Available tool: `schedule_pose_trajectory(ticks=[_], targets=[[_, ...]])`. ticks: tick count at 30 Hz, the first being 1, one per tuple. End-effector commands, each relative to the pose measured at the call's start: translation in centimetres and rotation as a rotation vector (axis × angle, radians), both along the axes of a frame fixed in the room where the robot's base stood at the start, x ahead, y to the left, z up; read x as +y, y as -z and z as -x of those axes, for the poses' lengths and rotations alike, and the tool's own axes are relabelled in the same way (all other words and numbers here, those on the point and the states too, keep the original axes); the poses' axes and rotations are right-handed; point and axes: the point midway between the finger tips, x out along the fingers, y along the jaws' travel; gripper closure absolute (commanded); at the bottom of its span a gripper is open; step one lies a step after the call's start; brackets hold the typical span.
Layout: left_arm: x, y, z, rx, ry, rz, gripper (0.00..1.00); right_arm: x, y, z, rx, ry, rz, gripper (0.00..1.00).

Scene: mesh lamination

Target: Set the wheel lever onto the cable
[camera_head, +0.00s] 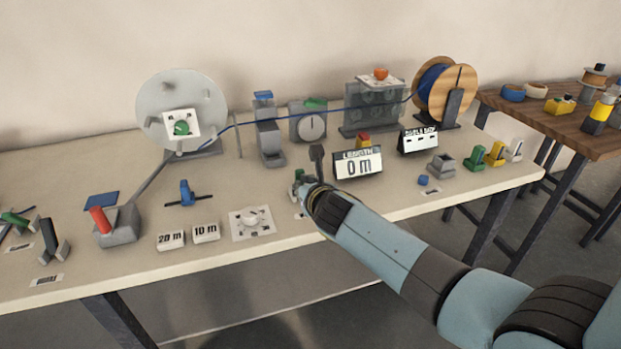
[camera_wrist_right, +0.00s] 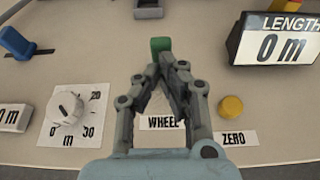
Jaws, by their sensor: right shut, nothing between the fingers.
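A green block (camera_wrist_right: 160,45), likely the wheel lever's grip, stands just past my right fingertips in the wrist view. A WHEEL label (camera_wrist_right: 161,122) lies below it, seen between the fingers. My right gripper (camera_wrist_right: 166,58) is shut and empty, its tips close to the green block; whether they touch I cannot tell. In the head view a bit of green (camera_head: 299,174) shows at the end of my right arm, which hides the rest. The blue cable (camera_head: 333,109) runs above the table from the pale disc (camera_head: 160,92) to the wooden reel (camera_head: 436,97). My left gripper is out of view.
The LENGTH display (camera_head: 358,163) reads 0 m, right of my right gripper. A knob dial (camera_head: 250,220) and length cards (camera_head: 171,240) lie left. A yellow button (camera_wrist_right: 232,106) sits by the ZERO label. A gauge (camera_head: 309,122) and a blue-topped device (camera_head: 268,132) stand behind.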

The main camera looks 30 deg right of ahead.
Motion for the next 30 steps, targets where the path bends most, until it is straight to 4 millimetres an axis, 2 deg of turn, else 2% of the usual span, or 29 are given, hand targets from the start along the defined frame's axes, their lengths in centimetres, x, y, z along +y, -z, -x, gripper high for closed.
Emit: schedule_pose_trajectory(ticks=[1, 9, 18, 30], targets=[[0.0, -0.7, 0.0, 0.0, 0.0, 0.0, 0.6, -0.1, -0.5, -0.3, 0.001, 0.0, -0.001, 1.0], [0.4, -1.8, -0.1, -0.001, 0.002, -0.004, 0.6, -0.5, -1.2, -1.8, 0.0, 0.001, 0.0, 1.0], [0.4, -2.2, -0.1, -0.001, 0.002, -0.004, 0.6, -0.8, -1.6, -3.3, 0.0, 0.0, -0.001, 1.0], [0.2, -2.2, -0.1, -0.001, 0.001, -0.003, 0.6, -1.1, -1.7, -4.3, 0.001, 0.001, 0.0, 1.0]])
